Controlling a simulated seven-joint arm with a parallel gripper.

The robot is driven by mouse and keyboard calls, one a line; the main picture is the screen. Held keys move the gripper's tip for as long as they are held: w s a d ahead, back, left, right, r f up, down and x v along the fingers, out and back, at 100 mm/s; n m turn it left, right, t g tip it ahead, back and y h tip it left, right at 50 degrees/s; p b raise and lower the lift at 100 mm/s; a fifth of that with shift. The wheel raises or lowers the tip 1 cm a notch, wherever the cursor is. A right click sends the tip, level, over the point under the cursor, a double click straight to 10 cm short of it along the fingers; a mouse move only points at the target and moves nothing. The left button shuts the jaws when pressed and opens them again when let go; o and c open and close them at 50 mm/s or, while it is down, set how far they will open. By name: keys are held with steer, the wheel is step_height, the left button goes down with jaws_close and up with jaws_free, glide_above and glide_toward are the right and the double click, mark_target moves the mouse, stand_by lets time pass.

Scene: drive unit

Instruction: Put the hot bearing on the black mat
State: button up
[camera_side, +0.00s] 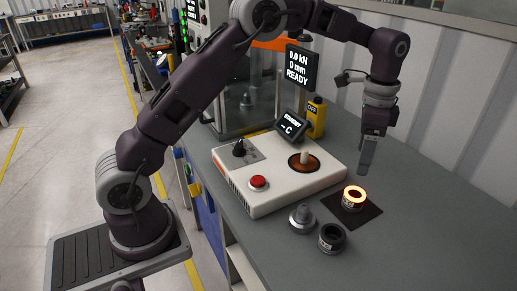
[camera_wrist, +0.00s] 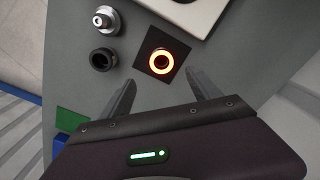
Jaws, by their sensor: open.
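The hot bearing (camera_side: 354,197) is a ring glowing orange. It lies on the black mat (camera_side: 368,216), a dark square on the grey bench. In the wrist view the glowing bearing (camera_wrist: 161,62) sits inside the mat's edges (camera_wrist: 178,47). My gripper (camera_side: 364,172) is above the bench, just behind and above the bearing, and apart from it. In the wrist view my gripper (camera_wrist: 166,88) has its two fingers spread wide with nothing between them.
A white heater box (camera_side: 270,190) with a knob, a red button and an upright post stands left of the mat. A metal shaft part (camera_side: 301,218) and a dark ring-shaped part (camera_side: 332,237) stand in front. A press display (camera_side: 300,68) reads READY. The bench right of the mat is clear.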

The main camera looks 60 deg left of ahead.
steer(key=s+a+r+n+t, duration=0.1)
steer(key=s+r+n+t, duration=0.15)
steer(key=s+r, duration=0.55)
steer(key=s+a+r+n+t, duration=0.1)
steer(key=s+a+r+n, duration=0.15)
steer(key=s+r, duration=0.55)
steer(key=s+f+n+t, duration=0.1)
steer(key=s+f+n, duration=0.1)
steer(key=s, duration=0.7)
steer(key=s+f+n+t, duration=0.1)
steer(key=s+f, duration=0.3)
steer(key=s, duration=0.4)
steer(key=shift+s+n, duration=0.4)
steer(key=shift+n, duration=0.5)
